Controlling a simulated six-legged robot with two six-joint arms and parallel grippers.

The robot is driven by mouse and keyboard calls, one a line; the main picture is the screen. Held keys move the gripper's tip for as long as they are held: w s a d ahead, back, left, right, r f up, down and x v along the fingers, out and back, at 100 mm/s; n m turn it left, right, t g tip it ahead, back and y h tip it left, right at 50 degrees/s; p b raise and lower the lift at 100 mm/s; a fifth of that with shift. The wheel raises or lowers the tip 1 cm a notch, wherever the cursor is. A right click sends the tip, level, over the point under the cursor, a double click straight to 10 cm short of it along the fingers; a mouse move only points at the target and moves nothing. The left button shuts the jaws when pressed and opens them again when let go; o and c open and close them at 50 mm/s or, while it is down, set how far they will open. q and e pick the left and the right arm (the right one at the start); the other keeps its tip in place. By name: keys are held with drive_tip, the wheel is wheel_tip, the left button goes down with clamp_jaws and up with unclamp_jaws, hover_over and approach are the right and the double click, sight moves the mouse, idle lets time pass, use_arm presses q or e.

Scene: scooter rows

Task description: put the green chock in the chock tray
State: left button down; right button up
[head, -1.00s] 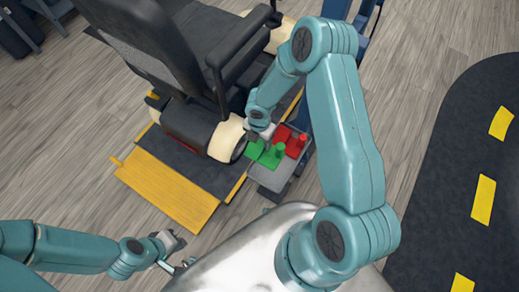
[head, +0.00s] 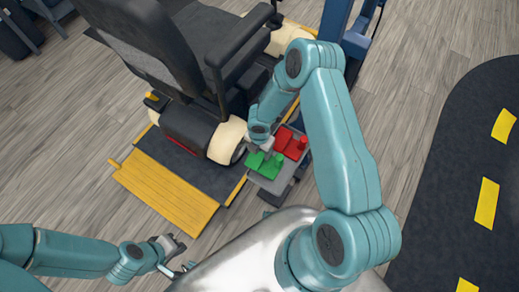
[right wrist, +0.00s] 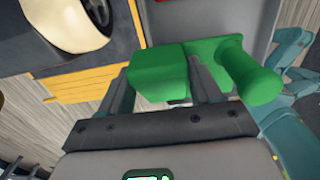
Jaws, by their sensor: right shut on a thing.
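The green chock (head: 265,164) has a block and a knobbed peg. It is at the grey chock tray (head: 267,186), in front of a red chock (head: 291,143). My right gripper (head: 267,150) is shut on the green chock from above. In the right wrist view the green block (right wrist: 160,72) is between the two fingers and the peg is to the right of them. The tray (right wrist: 210,20) shows behind it. I cannot tell whether the chock touches the tray floor. My left gripper (head: 172,246) is low at the left, away from the chock; its jaw gap is unclear.
A black mobility scooter (head: 195,75) with cream wheel covers stands just left of the tray. A yellow ramp (head: 165,190) lies in front of it. A dark lane with yellow dashes (head: 485,203) runs at the right. Wood floor is free between.

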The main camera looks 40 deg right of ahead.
drive_tip(key=shift+f+b, duration=0.35)
drive_tip(key=o, duration=1.3)
drive_tip(key=shift+r, duration=0.1)
